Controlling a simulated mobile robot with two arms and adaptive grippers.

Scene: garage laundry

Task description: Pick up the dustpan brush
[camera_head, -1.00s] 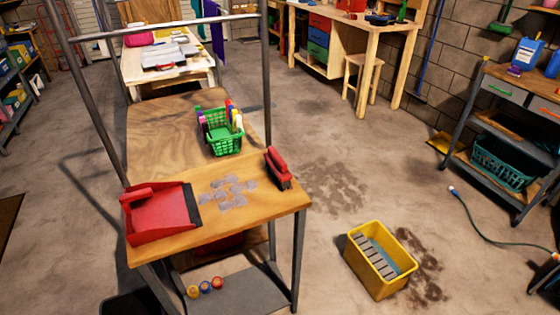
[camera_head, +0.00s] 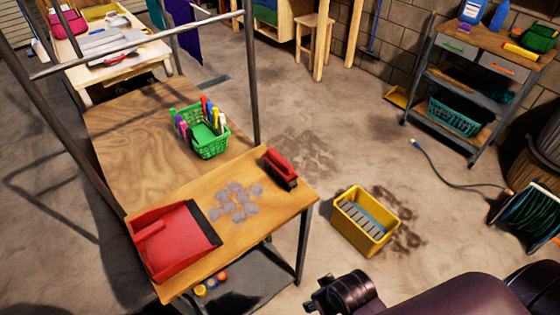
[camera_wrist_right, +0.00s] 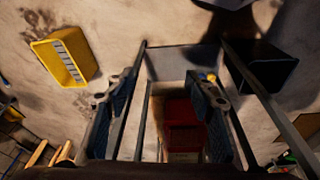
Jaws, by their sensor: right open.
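The dustpan brush (camera_head: 280,165), red on top with dark bristles, lies at the right edge of the wooden table (camera_head: 225,250). The red dustpan (camera_head: 175,238) lies at the table's left front. Grey dust patches (camera_head: 236,202) lie between them. My right gripper (camera_head: 340,295) is at the lower right, apart from the brush and to the right of the table. In the right wrist view, my right gripper (camera_wrist_right: 163,95) has its fingers wide apart, with nothing held. I cannot make out the brush there. My left gripper is out of view.
A green basket (camera_head: 205,133) with bottles stands behind the brush. Metal posts and a bar (camera_head: 140,45) rise around the table. A yellow bucket (camera_head: 365,222) stands on the floor to the right. Small balls (camera_head: 211,284) lie on the lower shelf.

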